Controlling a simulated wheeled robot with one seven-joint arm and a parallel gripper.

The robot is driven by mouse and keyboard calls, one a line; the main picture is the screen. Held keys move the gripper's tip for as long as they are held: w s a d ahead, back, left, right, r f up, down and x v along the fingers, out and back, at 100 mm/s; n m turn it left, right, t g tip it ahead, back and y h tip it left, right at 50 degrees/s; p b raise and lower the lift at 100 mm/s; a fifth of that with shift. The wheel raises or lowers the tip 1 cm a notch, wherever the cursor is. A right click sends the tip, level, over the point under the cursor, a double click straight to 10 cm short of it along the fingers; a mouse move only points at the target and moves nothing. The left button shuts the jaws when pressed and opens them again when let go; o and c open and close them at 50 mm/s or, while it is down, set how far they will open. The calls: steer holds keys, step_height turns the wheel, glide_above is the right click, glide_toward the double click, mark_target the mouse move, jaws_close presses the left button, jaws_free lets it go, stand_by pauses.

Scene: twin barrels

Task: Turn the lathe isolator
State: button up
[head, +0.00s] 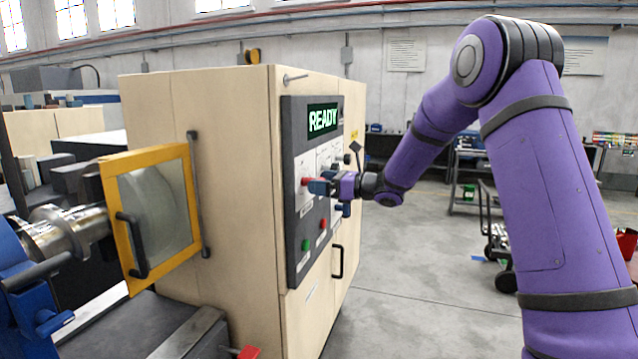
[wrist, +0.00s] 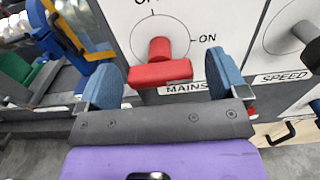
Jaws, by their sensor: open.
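The lathe isolator is a red rotary handle (wrist: 160,72) on a white plate marked "MAINS", with "ON" to its right and a partly cut-off label above. Its wide red bar lies roughly level in the wrist view. In the head view the red handle (head: 306,181) shows at the left of the dark control panel. My gripper (wrist: 165,85) is open, with one blue finger on each side of the handle. A gap shows between the handle and each finger in the wrist view. In the head view my gripper (head: 318,187) is at the panel front and hides part of it.
A "READY" display (head: 322,120) tops the panel. A green button (head: 306,244) and a red button (head: 323,223) sit below. The "SPEED" knob (wrist: 306,32) is right of the isolator. A yellow-framed guard (head: 150,215) stands left of the cabinet.

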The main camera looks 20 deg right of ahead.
steer(key=shift+w+a, duration=0.3)
steer(key=shift+a, duration=0.1)
steer(key=c, duration=0.9)
steer(key=shift+c, duration=0.2)
